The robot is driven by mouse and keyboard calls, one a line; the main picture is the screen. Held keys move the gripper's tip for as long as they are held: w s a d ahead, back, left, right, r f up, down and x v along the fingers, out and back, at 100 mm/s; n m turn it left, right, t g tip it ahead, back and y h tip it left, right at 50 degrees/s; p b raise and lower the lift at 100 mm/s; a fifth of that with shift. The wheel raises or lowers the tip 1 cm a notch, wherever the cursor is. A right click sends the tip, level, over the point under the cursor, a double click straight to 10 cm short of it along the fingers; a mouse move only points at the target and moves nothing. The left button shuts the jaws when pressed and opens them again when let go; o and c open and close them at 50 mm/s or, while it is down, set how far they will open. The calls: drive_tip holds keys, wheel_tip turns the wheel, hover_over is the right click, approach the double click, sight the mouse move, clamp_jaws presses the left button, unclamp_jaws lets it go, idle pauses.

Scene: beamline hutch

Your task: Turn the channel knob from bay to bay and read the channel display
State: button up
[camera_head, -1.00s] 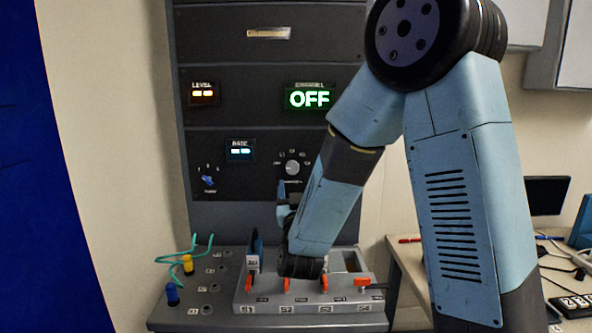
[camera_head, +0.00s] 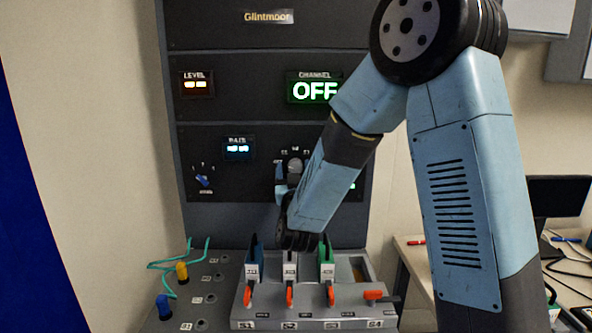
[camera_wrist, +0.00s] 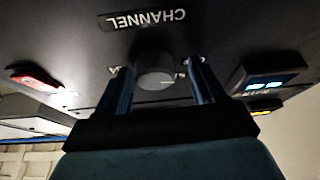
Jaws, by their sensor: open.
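The channel display (camera_head: 314,91) glows green and reads OFF in the head view. Its right edge is close to my arm. The channel knob (camera_head: 295,165) is a round grey knob on the panel below it, partly hidden by my gripper. In the wrist view the knob (camera_wrist: 154,70) stands between my two fingers, under the upside-down CHANNEL label (camera_wrist: 143,19). My gripper (camera_wrist: 160,86) is open, one finger on each side of the knob, with visible gaps. In the head view my gripper (camera_head: 284,178) is at the panel, mostly hidden behind my wrist.
A level display (camera_head: 196,84), a rate display (camera_head: 238,149) and a blue pointer knob (camera_head: 204,181) sit on the rack's left. Below, a bay block (camera_head: 305,306) holds several cards and orange levers. Teal cables with yellow and blue plugs (camera_head: 163,306) lie left.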

drive_tip(key=shift+d, duration=0.2)
drive_tip(key=shift+w, duration=0.1)
drive_tip(key=shift+c, duration=0.9)
drive_tip(key=shift+d, duration=0.1)
drive_tip(key=c, duration=0.9)
drive_tip(key=shift+m+h, duration=0.4)
drive_tip(key=shift+m, duration=0.1)
drive_tip(key=m+h, duration=0.2)
drive_tip(key=m, duration=0.1)
drive_tip(key=shift+m, duration=0.4)
drive_tip(key=shift+m+g+h, duration=0.4)
drive_tip(key=shift+m+h, duration=0.4)
drive_tip(key=shift+m, duration=0.8)
drive_tip(key=shift+m+g+h, duration=0.4)
drive_tip(key=shift+m+h, duration=0.4)
drive_tip(key=shift+m, duration=0.8)
